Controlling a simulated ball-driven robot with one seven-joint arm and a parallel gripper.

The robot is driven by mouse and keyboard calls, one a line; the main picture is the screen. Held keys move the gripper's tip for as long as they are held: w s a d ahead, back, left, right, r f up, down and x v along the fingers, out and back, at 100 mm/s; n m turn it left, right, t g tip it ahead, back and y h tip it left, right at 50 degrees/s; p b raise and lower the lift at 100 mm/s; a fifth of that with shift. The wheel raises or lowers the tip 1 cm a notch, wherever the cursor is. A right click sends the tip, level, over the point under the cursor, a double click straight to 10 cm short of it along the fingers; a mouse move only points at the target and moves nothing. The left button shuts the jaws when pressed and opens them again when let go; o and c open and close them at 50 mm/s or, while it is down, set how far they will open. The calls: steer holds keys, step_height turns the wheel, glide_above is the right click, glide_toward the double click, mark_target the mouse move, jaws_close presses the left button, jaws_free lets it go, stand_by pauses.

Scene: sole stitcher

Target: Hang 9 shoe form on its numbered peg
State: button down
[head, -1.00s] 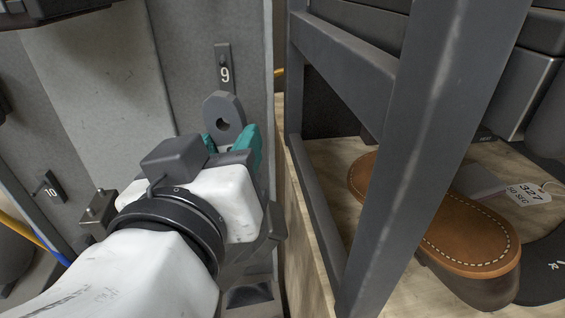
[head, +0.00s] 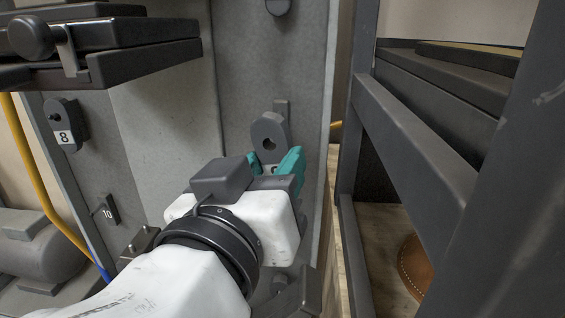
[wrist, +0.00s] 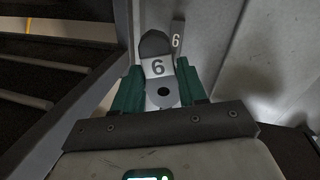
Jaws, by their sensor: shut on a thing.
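The 9 shoe form (head: 268,129) is a dark grey rounded piece with a hole near its top. My gripper (head: 276,166) is shut on its lower part with teal fingers and holds it upright before the grey panel. The numbered plate (head: 281,107) behind it is partly covered, its number hidden. In the wrist view the form (wrist: 157,67) lies between the fingers, and the plate (wrist: 177,38) stands just past it. Both numbers look like 6 there, which fits a 9 seen upside down. The peg is hidden; I cannot tell whether the form touches it.
A dark metal rack (head: 415,130) stands close on the right, with a brown shoe (head: 414,266) low inside. A form marked 8 (head: 64,128) hangs at left above plate 10 (head: 108,211). A dark ledge (head: 150,45) juts out at upper left.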

steer(key=shift+a+x, duration=0.25)
steer(key=shift+x, duration=0.9)
steer(key=shift+a+x, duration=0.25)
steer(key=shift+x, duration=0.9)
steer(key=shift+w+d, duration=0.1)
steer(key=shift+w, duration=0.25)
steer(key=shift+x, duration=1.35)
stand_by(0.4)
steer(key=shift+w+a+r, duration=0.1)
steer(key=shift+a, duration=0.1)
steer(key=c, duration=0.5)
jaws_free()
steer(key=shift+c, duration=0.2)
